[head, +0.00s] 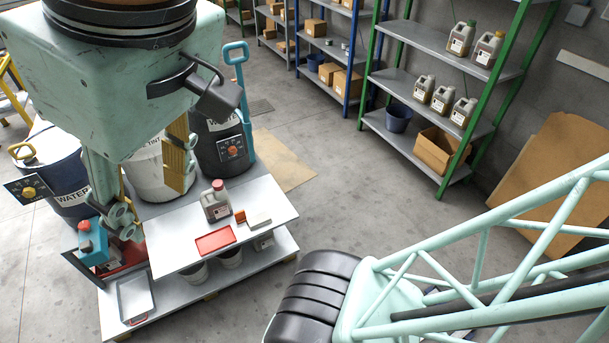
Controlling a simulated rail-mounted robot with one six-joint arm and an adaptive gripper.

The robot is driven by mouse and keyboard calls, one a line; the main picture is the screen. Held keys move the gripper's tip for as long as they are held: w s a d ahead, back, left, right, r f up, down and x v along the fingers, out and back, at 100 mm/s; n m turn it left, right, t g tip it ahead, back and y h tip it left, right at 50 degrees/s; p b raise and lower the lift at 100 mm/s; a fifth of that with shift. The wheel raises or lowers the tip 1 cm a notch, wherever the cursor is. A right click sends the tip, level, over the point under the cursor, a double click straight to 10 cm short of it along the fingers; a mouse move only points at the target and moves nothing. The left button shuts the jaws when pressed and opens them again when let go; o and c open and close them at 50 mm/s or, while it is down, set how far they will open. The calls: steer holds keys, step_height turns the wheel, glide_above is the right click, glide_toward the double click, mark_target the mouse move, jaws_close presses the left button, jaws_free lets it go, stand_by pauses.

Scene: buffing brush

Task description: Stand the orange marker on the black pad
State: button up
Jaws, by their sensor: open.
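A small orange-brown block (240,215) stands on the white tabletop (180,256), between a grey bottle with a red cap (216,204) and a pale flat block (258,219). It may be the orange marker, but it is too small to be sure. I cannot make out a black pad on the visible tabletop. The large teal housing hides much of the left side.
A red tray (215,240) lies on the tabletop. Drums (221,150) stand behind it. A metal tray (135,298) sits on the lower shelf. A black ribbed roller (311,290) on a teal truss fills the lower right. Shelving (440,88) lines the back.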

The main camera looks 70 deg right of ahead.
steer(key=shift+o, duration=0.5)
steer(key=shift+f, duration=0.2)
steer(key=shift+f+b, duration=1.8)
steer(key=shift+b, duration=0.15)
steer(key=shift+s+d, duration=0.1)
steer(key=shift+s, duration=0.1)
